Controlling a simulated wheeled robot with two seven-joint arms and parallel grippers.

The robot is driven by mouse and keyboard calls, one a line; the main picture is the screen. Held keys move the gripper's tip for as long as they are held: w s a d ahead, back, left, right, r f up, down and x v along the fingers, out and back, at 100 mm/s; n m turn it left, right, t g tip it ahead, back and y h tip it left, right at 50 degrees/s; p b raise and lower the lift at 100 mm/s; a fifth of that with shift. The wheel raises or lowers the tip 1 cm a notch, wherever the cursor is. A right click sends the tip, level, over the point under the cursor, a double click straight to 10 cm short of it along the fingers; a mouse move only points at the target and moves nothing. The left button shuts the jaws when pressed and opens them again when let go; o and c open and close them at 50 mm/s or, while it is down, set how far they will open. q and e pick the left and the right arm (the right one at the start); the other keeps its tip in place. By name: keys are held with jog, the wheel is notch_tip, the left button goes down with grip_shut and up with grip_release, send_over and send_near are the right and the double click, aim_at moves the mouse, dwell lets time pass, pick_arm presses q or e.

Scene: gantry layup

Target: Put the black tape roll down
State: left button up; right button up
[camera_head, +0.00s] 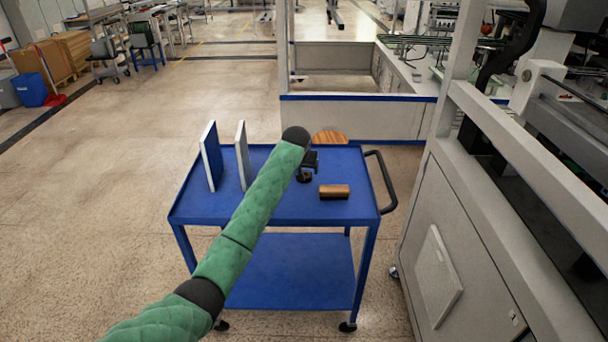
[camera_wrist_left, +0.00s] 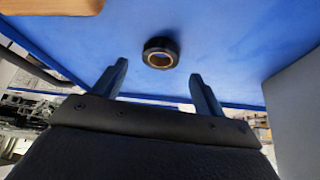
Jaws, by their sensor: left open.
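The black tape roll (camera_wrist_left: 160,52) lies flat on the blue top of the cart (camera_head: 285,210), its tan core ring facing up. In the head view the tape roll (camera_head: 304,178) shows just below my left gripper (camera_head: 311,162), partly covered by it. My left gripper (camera_wrist_left: 158,72) is open and empty in the left wrist view, with one finger on each side. The tape roll appears just past the fingertips, between their lines, and looks clear of both fingers. My right gripper is in neither view.
A brown block (camera_head: 334,192) lies right of the tape roll. Two upright panels (camera_head: 211,157) (camera_head: 243,155) stand on the left. A black handle (camera_head: 384,182) and a grey machine (camera_head: 455,255) are at the right.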

pick_arm(q)
jog(key=b+v, duration=0.1)
jog(key=v, duration=0.6)
jog(key=shift+s+r, duration=0.2)
jog(key=shift+r, duration=0.1)
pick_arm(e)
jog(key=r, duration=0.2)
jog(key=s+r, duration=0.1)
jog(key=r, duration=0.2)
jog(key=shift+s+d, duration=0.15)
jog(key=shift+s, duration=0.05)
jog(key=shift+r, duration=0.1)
